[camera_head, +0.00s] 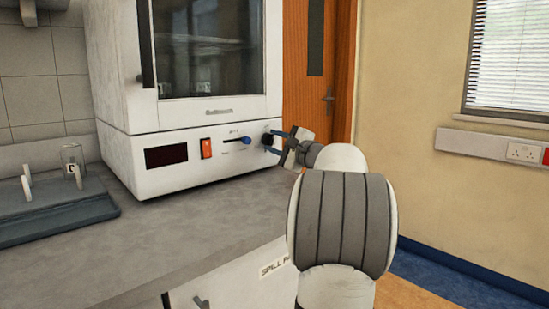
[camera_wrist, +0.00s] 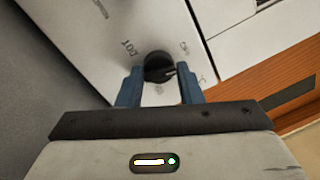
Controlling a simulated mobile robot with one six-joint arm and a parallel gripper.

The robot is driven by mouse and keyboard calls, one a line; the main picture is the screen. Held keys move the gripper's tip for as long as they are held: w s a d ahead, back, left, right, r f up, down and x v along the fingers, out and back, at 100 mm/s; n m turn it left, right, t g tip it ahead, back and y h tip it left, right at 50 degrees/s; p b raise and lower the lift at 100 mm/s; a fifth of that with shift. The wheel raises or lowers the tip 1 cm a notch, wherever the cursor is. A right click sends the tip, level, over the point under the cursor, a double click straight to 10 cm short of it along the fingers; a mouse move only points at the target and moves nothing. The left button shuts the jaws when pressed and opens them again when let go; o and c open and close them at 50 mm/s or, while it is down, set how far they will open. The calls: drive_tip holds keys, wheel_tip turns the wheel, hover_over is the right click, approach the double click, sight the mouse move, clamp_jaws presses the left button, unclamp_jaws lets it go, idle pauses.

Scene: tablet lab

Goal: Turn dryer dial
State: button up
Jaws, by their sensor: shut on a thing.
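The dryer (camera_head: 190,165) is a white cabinet with a glass door, standing on the grey worktop. Its dial is a round black knob at the right end of the lower front panel in the head view (camera_head: 267,139). The dial (camera_wrist: 158,66) shows a pale pointer line toward the right in the wrist view, with printed marks around it. My gripper (camera_head: 272,145) is at the dial, and its blue fingers in the wrist view (camera_wrist: 158,75) are shut on the dial from both sides. The fingers partly hide the dial's edges.
A beaker (camera_head: 72,158) and a grey tray (camera_head: 60,215) stand at the worktop's left. A wooden door (camera_head: 340,70) is behind.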

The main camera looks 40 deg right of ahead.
drive_tip(key=shift+f+n+b, duration=0.2)
drive_tip(key=shift+n+b, duration=1)
drive_tip(key=shift+n, duration=0.1)
drive_tip(key=shift+y, duration=0.3)
drive_tip(key=o, duration=0.9)
drive_tip(key=shift+r, duration=0.1)
drive_tip(key=shift+o, duration=0.2)
drive_tip(key=shift+s+d+f+p, duration=0.1)
drive_tip(key=shift+s+d+p, duration=0.1)
drive_tip(key=shift+s, duration=1.1)
drive_tip(key=shift+s+d+f+p, duration=0.15)
drive_tip(key=shift+s+p, duration=0.1)
drive_tip(key=shift+s, duration=1)
drive_tip(key=shift+s+d+f+p, duration=0.1)
drive_tip(key=shift+s+p, duration=0.1)
drive_tip(key=shift+s, duration=1.1)
